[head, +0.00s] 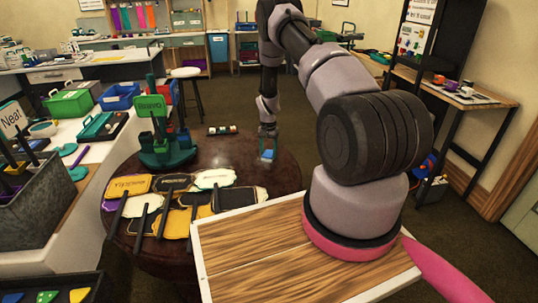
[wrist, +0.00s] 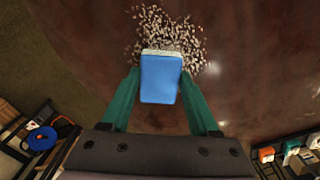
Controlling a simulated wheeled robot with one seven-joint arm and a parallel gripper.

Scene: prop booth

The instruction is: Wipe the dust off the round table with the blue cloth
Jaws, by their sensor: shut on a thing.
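The round table (head: 232,152) has a dark reddish-brown top. It also fills most of the wrist view (wrist: 245,70). My gripper (head: 268,143) is over the table's far right part, pointing down. In the wrist view my gripper (wrist: 160,82) has its green fingers shut on the blue cloth (wrist: 161,80), which looks like a small thick pad with a pale far edge. The cloth also shows in the head view (head: 267,155). A patch of pale dust specks (wrist: 165,28) lies just beyond the cloth and to both sides of its far edge. I cannot tell whether the cloth touches the tabletop.
Several label plaques with dark handles (head: 165,208) cover the table's near left. A green stand (head: 163,140) is at its left, with a small striped cylinder (head: 222,130) at the far edge. A crowded white counter (head: 100,150) borders the left.

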